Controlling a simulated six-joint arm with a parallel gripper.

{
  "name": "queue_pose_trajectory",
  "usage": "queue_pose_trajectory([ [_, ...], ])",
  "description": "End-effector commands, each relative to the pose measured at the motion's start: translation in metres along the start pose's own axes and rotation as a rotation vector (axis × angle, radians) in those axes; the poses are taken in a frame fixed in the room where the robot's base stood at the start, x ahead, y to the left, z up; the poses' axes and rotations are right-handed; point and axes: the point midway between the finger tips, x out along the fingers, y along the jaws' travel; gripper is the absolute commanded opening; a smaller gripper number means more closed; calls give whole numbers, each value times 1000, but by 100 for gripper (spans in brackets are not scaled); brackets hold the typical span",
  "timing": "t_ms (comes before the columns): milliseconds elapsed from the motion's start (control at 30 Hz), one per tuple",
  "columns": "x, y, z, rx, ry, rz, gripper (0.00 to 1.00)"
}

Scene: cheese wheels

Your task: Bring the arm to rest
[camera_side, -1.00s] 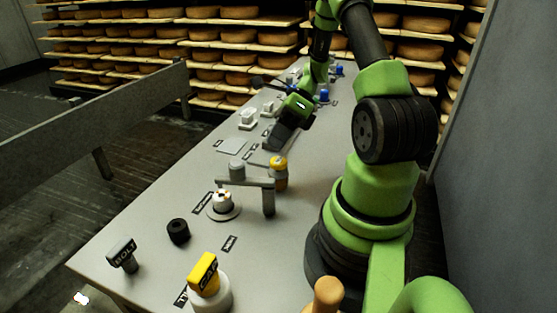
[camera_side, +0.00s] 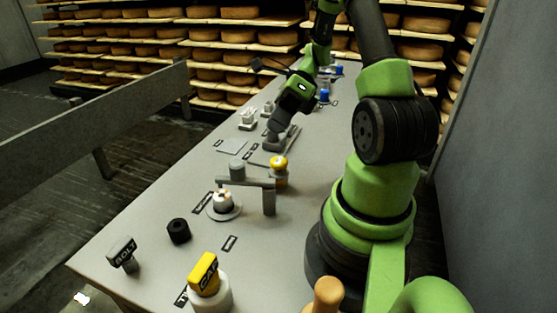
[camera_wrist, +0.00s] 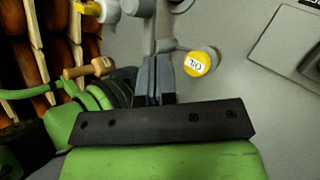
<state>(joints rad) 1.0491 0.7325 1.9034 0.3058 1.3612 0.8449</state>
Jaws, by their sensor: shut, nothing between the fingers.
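My gripper (camera_side: 272,143) hangs over the far half of the grey table (camera_side: 150,262) in the side view, its fingers pointing down and slightly left. In the wrist view the two grey fingers of my gripper (camera_wrist: 155,82) lie together with nothing between them. A container with a yellow top (camera_side: 279,164) stands nearer the camera than my gripper. In the wrist view its yellow top, labelled OIL (camera_wrist: 197,64), is right of the fingers and apart from them. I cannot tell the exact height of the fingertips above the table.
A grey bridge-shaped stand (camera_side: 268,200) is beside the yellow-topped container. A round white base (camera_side: 224,215), a black cylinder (camera_side: 178,231), a BOLT block (camera_side: 122,252) and a yellow CAP block (camera_side: 204,274) stand nearer. A rail (camera_side: 60,135) runs left of the table.

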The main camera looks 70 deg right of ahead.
Motion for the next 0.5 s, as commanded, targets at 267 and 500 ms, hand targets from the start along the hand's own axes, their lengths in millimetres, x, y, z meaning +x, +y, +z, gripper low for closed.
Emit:
queue_pose_trajectory([
  [267, -1, 4, 5, -45, 19, -8, 0],
  [500, -4, 58, 50, -561, 222, -75, 0],
])
